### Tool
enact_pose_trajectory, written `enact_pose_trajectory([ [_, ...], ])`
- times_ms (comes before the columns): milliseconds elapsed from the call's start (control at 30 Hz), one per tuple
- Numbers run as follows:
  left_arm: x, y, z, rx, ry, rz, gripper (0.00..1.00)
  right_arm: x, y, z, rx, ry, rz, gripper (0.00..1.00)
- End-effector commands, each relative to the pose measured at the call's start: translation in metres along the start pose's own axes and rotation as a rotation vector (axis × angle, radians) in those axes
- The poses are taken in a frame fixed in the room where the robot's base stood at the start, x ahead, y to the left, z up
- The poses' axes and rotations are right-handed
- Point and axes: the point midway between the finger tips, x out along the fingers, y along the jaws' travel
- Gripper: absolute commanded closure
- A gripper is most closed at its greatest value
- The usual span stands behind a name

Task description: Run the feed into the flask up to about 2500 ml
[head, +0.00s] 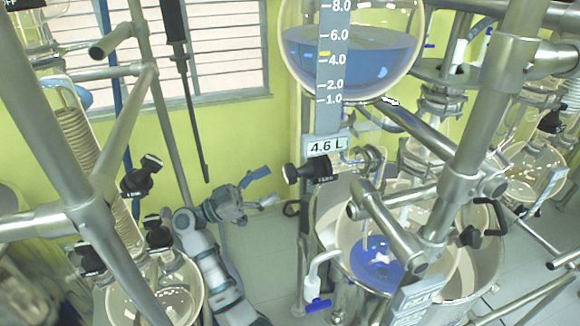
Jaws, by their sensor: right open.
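The round glass feed vessel (352,50) hangs at top centre with blue liquid in it. Its scale strip (333,50) has a yellow mark between 4.0 and 6.0, and a sign (327,146) reads 4.6 L. Below it is a valve with a black knob (306,172). The flask (440,225) sits lower, inside a metal-rimmed pot, with blue liquid (377,262) in its bottom; bars hide part of it. Its sign (412,298) is unreadable. My right gripper (267,188) is open and empty, left of the black knob and apart from it. My left gripper does not show.
Metal frame bars (480,120) cross in front of the flask. A coil condenser (75,130) and another flask (155,290) stand at left, with black knobs (140,177) near them. A blue-handled drain tap (318,304) sticks out low at centre. Floor shows around my right arm.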

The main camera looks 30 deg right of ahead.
Motion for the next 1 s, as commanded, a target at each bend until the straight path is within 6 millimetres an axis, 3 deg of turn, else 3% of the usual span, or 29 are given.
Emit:
enact_pose_trajectory([
  [100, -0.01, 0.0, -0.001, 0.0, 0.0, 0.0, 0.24, 0.027, 0.0, -0.002, -0.001, 0.001, 0.003, 0.24],
  [300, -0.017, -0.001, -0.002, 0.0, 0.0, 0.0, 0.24, 0.055, -0.001, 0.0, -0.001, 0.0, 0.001, 0.24],
  [467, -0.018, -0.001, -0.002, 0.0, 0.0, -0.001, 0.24, 0.065, -0.001, 0.003, -0.001, -0.002, 0.0, 0.24],
  [700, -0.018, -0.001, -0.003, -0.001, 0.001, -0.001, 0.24, 0.063, -0.001, 0.001, 0.0, 0.0, -0.001, 0.24],
  [767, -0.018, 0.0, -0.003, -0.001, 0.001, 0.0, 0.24, 0.062, 0.0, 0.001, 0.0, 0.0, -0.001, 0.36],
  [933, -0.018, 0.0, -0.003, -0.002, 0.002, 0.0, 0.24, 0.062, -0.001, 0.0, 0.001, 0.001, -0.002, 0.79],
  [1000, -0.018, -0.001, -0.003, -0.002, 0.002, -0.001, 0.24, 0.061, -0.001, 0.0, 0.001, 0.002, -0.002, 0.84],
])
